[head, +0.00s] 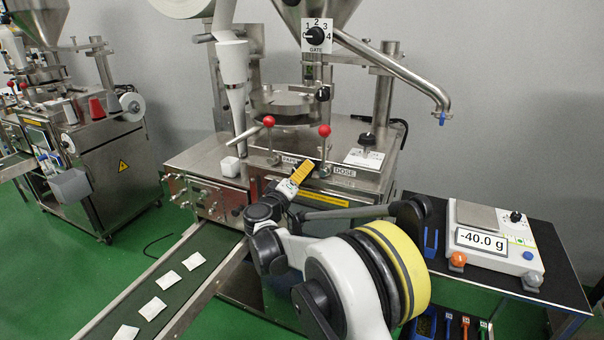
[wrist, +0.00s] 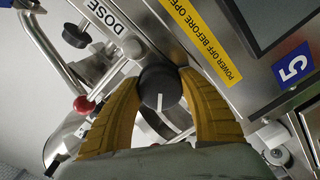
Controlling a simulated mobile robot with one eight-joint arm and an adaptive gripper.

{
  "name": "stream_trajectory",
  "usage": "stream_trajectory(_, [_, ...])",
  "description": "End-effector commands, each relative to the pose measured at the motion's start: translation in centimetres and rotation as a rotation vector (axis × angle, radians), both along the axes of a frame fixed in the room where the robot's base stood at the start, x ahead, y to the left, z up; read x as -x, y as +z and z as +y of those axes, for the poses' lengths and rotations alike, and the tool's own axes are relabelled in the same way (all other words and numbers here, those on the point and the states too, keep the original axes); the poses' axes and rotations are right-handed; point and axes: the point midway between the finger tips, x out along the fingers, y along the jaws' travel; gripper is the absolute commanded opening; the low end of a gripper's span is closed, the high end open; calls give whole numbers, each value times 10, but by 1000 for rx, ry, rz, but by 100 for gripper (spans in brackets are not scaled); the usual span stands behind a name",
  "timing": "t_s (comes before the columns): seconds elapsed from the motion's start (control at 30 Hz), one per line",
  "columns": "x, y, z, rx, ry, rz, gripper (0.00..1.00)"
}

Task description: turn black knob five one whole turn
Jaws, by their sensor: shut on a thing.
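The black knob (wrist: 158,88) is round, with a white pointer line, and sits on the steel machine in the wrist view. The line runs from its middle toward the bottom of that picture. My gripper (wrist: 161,92) has its two ribbed yellow fingers on either side of the knob and is shut on it. A blue plate with a white 5 (wrist: 292,66) is on the panel to the right. In the head view, my gripper (head: 302,172) is at the machine's front top edge, and I cannot make out the knob there.
Levers with red balls (head: 324,131) rise behind my gripper, near the DOSE label (wrist: 102,15). A yellow warning strip (wrist: 203,42) lies beside the knob. A scale (head: 484,245) reading -40.0 g stands at right. A conveyor (head: 165,290) carries several teabags at lower left.

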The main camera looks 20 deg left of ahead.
Motion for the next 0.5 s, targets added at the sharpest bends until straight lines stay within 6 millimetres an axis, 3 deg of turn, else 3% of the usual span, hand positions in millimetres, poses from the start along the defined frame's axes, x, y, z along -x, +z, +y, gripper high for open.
stream_trajectory(0.5, [0, 0, 1, -465, 1, -37, 17])
